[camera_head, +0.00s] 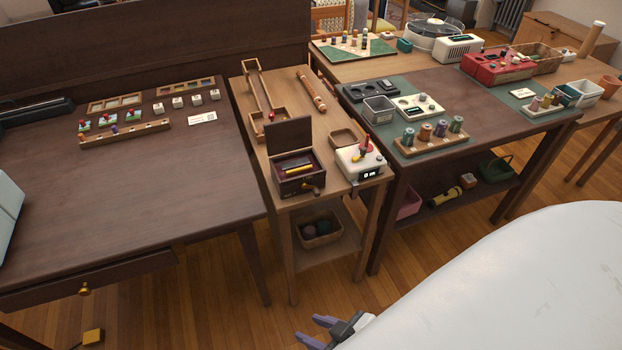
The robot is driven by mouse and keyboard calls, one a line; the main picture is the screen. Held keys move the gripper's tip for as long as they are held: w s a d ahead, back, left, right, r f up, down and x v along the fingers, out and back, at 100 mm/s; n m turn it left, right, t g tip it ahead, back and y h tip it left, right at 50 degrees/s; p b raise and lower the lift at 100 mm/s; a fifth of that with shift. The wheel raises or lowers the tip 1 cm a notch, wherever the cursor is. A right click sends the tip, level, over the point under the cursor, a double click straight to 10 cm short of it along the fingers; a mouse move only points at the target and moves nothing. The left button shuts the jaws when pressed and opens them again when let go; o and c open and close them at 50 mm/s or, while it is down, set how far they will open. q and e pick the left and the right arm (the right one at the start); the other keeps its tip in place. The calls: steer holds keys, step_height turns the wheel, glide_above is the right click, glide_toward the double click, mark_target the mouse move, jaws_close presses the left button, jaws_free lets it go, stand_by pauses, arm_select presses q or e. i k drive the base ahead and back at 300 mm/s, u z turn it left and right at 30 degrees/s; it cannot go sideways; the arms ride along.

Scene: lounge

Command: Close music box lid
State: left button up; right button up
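The music box (300,181) is a small dark wooden box near the front of the narrow middle table. Its lid (288,142) stands open, upright at the back of the box. Inside I see metallic and yellow parts, and a small crank shows at its right side. My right gripper (308,329) is at the bottom edge of the view, low over the floor, well below and apart from the box. Its two fingers are spread with nothing visible between them. My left gripper is out of view.
A wooden tray (347,136) and a wooden track (258,100) lie behind. The narrow table (309,93) sits between two larger tables. Wooden floor (220,310) is open in front.

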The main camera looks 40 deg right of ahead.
mark_target(284, 135)
steer(key=z, duration=0.9)
steer(key=i, duration=0.35)
steer(key=z, duration=0.1)
